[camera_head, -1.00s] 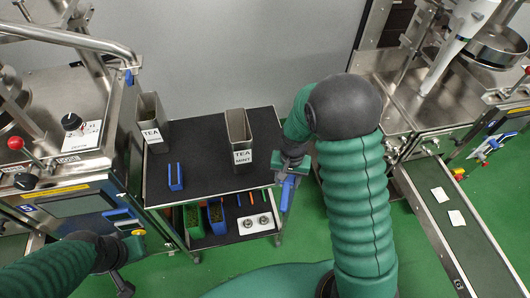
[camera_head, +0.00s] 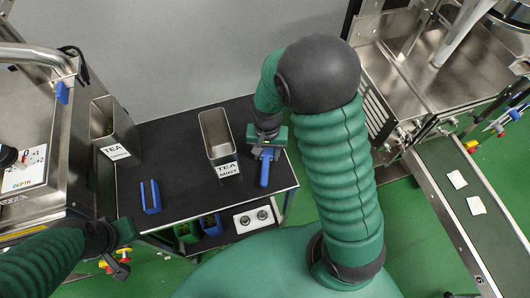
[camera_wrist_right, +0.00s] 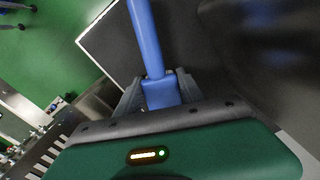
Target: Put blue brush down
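The blue brush (camera_head: 265,170) is in my right gripper (camera_head: 264,150), at the right part of the black-topped cart (camera_head: 180,142). In the right wrist view, the fingers (camera_wrist_right: 158,92) close around the blue brush's base (camera_wrist_right: 160,92), and its long blue part (camera_wrist_right: 147,40) extends away over the dark surface. I cannot tell whether the brush touches the cart top. My left gripper (camera_head: 118,268) is low at the left, beside the cart, and its fingers are too small to read.
A metal tin labelled TEA MINT (camera_head: 217,138) stands just left of the right gripper. A TEA tin (camera_head: 115,130) and a blue holder (camera_head: 150,197) are further left. The cart's lower shelf holds small bins (camera_head: 187,232). A conveyor (camera_head: 455,180) is at the right.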

